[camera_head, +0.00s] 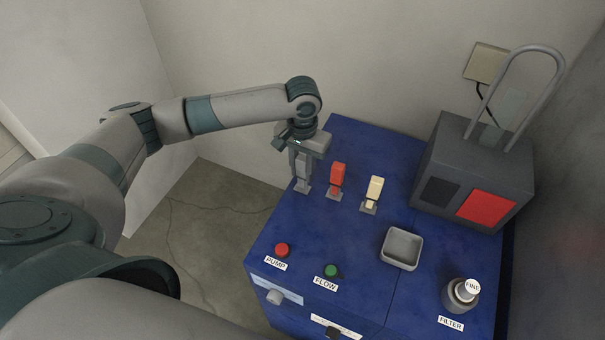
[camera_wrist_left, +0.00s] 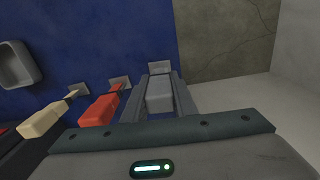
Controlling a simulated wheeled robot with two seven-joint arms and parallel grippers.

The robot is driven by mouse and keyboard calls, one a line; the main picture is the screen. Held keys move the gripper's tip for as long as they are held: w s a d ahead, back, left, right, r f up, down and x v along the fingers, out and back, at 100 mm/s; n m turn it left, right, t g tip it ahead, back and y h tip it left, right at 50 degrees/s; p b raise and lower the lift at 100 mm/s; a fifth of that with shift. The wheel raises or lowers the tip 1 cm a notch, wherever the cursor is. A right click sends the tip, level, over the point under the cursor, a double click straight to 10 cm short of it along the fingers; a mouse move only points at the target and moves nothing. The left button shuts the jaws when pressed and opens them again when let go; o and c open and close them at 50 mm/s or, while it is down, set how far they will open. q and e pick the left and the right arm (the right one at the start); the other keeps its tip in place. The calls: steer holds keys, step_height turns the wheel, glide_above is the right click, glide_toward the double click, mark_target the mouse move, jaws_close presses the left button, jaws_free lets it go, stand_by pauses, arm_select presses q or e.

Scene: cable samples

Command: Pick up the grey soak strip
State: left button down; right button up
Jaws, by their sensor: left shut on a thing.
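The grey soak strip (camera_head: 303,172) stands upright at the left edge of the blue cabinet top, beside the red and cream strips. My left gripper (camera_head: 301,170) points down from above and is shut on it. In the left wrist view the grey strip (camera_wrist_left: 159,95) sits between the two fingers of my left gripper (camera_wrist_left: 160,97). A small grey base plate (camera_wrist_left: 159,68) shows at its lower end. I cannot tell whether the strip is lifted off that plate. My right gripper is not in view.
A red strip (camera_head: 338,175) and a cream strip (camera_head: 374,189) stand close to the right. A grey tray (camera_head: 386,262), a red button (camera_head: 282,249), a green button (camera_head: 331,270) and a filter canister (camera_head: 460,296) are nearer the front. A grey box (camera_head: 452,140) stands at back right.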

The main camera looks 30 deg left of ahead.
mark_target(303, 158)
arm_select(q)
steer(key=shift+r, duration=0.1)
steer(key=shift+r+b, duration=0.3)
steer(key=shift+r, duration=0.2)
step_height(303, 158, up, 8)
steer(key=shift+w+f+b, duration=0.1)
steer(key=shift+f+b, duration=0.1)
steer(key=shift+b, duration=0.95)
steer(key=shift+r, duration=0.65)
